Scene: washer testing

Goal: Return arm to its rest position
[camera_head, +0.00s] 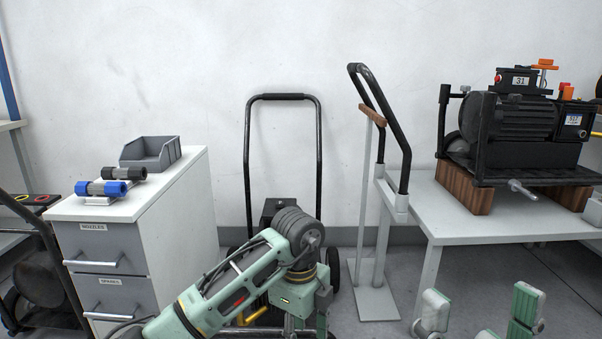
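My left arm (235,288), pale green with dark ribbed joint covers, reaches in from the bottom left and bends at a joint near the middle. Its gripper cannot be made out in the head view. My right gripper (480,305) shows at the bottom right, with only its grey and green fingertips in view. The fingertips are spread well apart and point upward, with nothing between them. The rest of the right arm is out of the picture.
A drawer cabinet (180,215) with a grey bin (151,152) and blue and black nozzles stands left. A black-handled cart (248,165) is behind my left arm. A grey stand with a black handle (372,298) stands beside a table (480,218) bearing a black pressure washer (515,125).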

